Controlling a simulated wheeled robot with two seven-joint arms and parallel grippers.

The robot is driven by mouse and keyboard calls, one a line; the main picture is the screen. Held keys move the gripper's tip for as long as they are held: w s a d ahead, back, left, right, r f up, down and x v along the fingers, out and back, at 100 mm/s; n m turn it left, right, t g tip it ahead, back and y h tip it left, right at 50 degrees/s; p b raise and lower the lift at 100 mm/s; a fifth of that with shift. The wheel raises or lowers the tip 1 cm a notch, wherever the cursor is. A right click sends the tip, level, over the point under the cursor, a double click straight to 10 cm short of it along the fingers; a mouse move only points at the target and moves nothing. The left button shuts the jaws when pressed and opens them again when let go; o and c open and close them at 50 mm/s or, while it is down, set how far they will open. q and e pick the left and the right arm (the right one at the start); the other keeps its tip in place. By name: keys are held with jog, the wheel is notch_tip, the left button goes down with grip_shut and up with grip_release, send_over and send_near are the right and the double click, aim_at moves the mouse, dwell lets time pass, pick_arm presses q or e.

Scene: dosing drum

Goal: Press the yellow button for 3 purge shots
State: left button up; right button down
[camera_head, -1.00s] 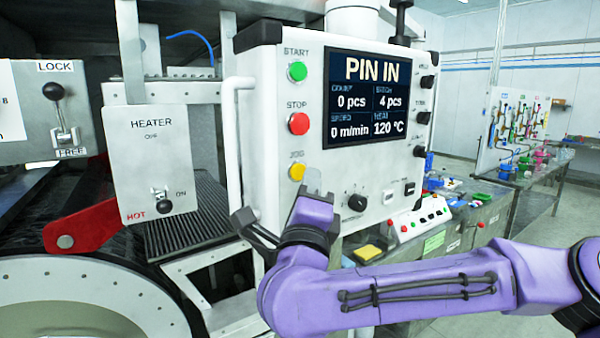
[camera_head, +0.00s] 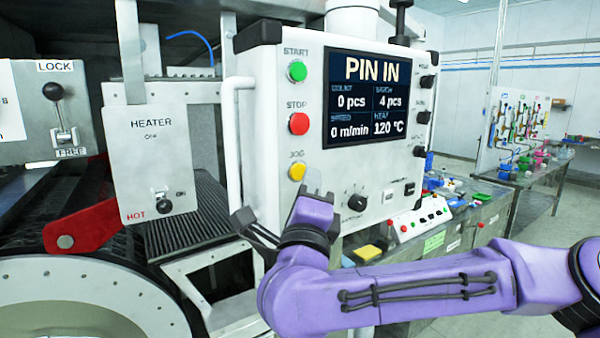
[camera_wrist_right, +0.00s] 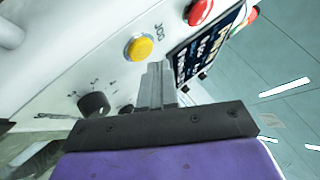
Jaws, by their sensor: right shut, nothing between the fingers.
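The yellow button (camera_head: 297,171), labelled JOG, sits on the white control panel (camera_head: 262,130) below the red STOP button (camera_head: 299,123) and green START button (camera_head: 297,71). It also shows in the right wrist view (camera_wrist_right: 139,47). My right gripper (camera_head: 312,182) is shut and empty, its tips just right of and below the yellow button. In the right wrist view the closed fingers (camera_wrist_right: 157,80) point at the panel beside the button, and I see no contact with it. The screen (camera_head: 380,98) reads PIN IN, 0 pcs, 4 pcs, 0 m/min, 120 °C. My left gripper is not in view.
A black knob (camera_head: 357,202) and switches sit on the panel right of the gripper. A heater box (camera_head: 150,150) marked HOT and a red lever (camera_head: 85,228) are at the left. A bench with a button box (camera_head: 420,218) stands behind my right arm.

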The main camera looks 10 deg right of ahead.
jog(key=shift+w, duration=0.1)
dwell(0.3)
jog(key=shift+w+a, duration=0.15)
jog(key=shift+w, duration=0.15)
jog(key=shift+w+a, duration=0.1)
jog(key=shift+w, duration=0.25)
dwell(0.7)
jog(key=shift+s+d+b, duration=0.25)
jog(key=shift+s+b, duration=0.5)
